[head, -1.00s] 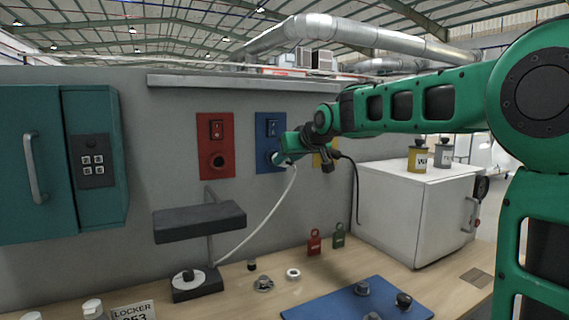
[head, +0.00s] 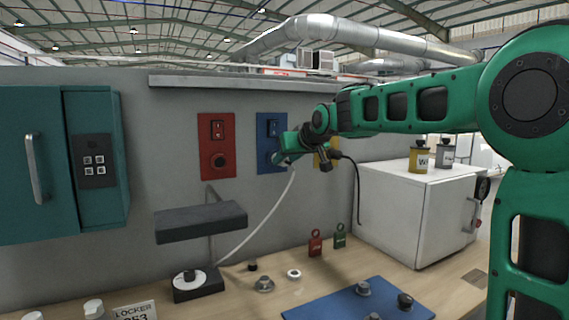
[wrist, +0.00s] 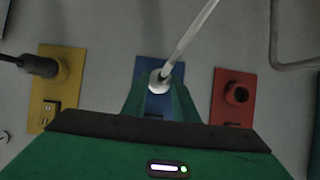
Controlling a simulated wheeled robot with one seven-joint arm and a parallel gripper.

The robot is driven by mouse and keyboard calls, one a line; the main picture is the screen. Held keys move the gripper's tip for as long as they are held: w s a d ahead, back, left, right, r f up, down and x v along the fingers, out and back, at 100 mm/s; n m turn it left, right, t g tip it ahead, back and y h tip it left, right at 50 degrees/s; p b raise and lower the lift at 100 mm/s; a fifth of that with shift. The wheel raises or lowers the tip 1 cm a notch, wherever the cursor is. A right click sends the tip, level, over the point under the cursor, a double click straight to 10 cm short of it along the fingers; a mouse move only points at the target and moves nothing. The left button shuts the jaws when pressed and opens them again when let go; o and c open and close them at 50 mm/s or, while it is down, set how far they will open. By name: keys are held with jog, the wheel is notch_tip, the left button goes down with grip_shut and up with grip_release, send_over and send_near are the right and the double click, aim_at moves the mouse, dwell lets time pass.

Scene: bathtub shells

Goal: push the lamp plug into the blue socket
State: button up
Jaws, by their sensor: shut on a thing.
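The blue socket panel (head: 271,127) hangs on the grey wall, with a switch at its top. My gripper (head: 281,160) is at the lower part of this panel and hides the socket opening. In the wrist view, my gripper (wrist: 158,98) is shut on the white lamp plug (wrist: 159,80), in front of the blue panel (wrist: 160,67). The plug's white cable (head: 268,214) hangs down to the dark lamp (head: 200,221). I cannot tell how far the plug is in the socket.
The red panel (head: 216,138) with an empty socket is left of the blue one. The yellow panel (wrist: 57,85) holds a black plug (wrist: 35,66). A white cabinet (head: 405,213) stands at right. The bench holds a blue mat (head: 333,304) and small parts.

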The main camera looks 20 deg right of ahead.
jog(key=shift+w+a, duration=0.15)
jog(key=shift+w, duration=0.5)
jog(key=o, duration=1.1)
jog(key=v, duration=1)
jog(key=shift+s+r, duration=0.15)
jog(key=shift+s, duration=0.1)
